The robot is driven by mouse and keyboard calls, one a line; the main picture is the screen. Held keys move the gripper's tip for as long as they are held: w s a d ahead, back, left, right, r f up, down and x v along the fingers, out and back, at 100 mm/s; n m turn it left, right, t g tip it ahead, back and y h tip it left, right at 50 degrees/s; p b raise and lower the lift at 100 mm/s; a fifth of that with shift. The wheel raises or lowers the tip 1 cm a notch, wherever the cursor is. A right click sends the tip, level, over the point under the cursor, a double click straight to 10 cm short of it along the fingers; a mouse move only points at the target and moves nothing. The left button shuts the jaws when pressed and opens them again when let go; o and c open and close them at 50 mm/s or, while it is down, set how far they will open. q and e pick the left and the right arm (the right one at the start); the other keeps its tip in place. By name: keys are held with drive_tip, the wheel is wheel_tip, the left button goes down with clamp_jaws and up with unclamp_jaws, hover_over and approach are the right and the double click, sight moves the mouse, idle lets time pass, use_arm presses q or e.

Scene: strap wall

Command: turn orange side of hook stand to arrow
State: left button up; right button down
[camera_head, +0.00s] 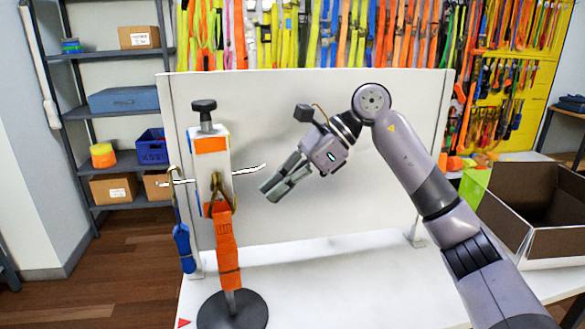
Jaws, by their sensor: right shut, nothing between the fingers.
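The hook stand (212,165) stands upright at the left of the white table, with a black knob on top and a round black base (233,312). An orange patch (210,145) is near the top of its front face. An orange strap (226,245) hangs from the front hook, and a blue strap (183,245) hangs from the left hook. The right hook (250,168) is bare. A small red arrow (184,322) lies left of the base. My right gripper (272,192) is shut and empty, right of the stand and apart from it. My left gripper is out of view.
A white upright panel (365,200) stands behind the stand and my gripper. An open brown box (530,210) is at the right. The white table (350,285) is clear in front of the panel. Shelves and hanging straps are farther back.

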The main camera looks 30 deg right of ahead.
drive_tip(key=w+a+f+p, duration=0.1)
drive_tip(key=a+p, duration=0.1)
drive_tip(key=a, duration=0.4)
drive_tip(key=shift+w, duration=0.35)
drive_tip(key=shift+f, duration=0.1)
